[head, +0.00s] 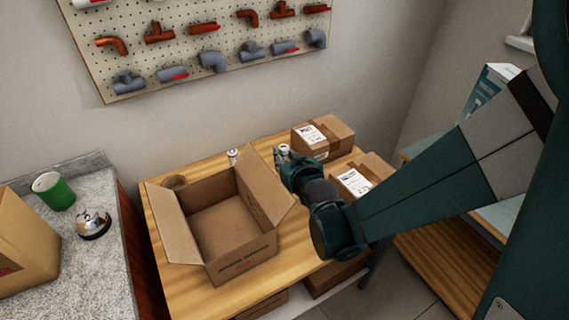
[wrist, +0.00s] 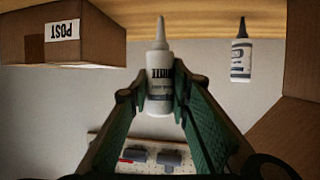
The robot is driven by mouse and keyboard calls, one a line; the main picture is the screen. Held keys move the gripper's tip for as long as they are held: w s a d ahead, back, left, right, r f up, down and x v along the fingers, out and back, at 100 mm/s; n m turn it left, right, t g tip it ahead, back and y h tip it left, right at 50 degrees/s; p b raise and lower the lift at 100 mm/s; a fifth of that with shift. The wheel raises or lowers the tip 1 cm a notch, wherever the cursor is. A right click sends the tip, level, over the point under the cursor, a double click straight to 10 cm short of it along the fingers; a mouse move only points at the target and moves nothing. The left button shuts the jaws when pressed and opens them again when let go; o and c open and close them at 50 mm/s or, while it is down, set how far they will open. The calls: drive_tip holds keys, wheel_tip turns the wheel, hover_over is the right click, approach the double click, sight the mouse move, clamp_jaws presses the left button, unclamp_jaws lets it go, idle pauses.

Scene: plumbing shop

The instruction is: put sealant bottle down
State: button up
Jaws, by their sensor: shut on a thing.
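My gripper (head: 284,163) is shut on the sealant bottle (wrist: 160,85), a white bottle with dark lettering and a pale nozzle. In the wrist view the green-padded fingers (wrist: 160,92) close on both sides of its body, and the nozzle points to the top of the picture. In the head view a small part of the bottle (head: 284,149) shows at the fingertips, over the back of the wooden table (head: 172,225), just right of the open carton. I cannot tell whether it touches the table.
A second white bottle with a dark nozzle (wrist: 241,58) stands apart; it also shows behind the carton (head: 232,157). The open carton (head: 240,255) fills the table's middle. Closed boxes (head: 322,138) (head: 362,176) stand right of my gripper.

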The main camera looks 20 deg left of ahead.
drive_tip(key=shift+f, duration=0.1)
drive_tip(key=shift+f+b, duration=0.65)
drive_tip(key=shift+f, duration=1.25)
drive_tip(key=shift+f, duration=0.2)
drive_tip(key=o, duration=0.9)
drive_tip(key=shift+r, duration=0.15)
drive_tip(key=shift+r, duration=0.15)
drive_tip(key=shift+s+d+r, duration=0.1)
drive_tip(key=shift+s+d, duration=0.1)
drive_tip(key=shift+s, duration=0.05)
drive_tip(key=s+d, duration=0.2)
drive_tip(key=s, duration=0.1)
drive_tip(key=s+d, duration=0.2)
drive_tip(key=s, duration=0.2)
drive_tip(key=s+d, duration=0.3)
drive_tip(key=shift+s, duration=0.2)
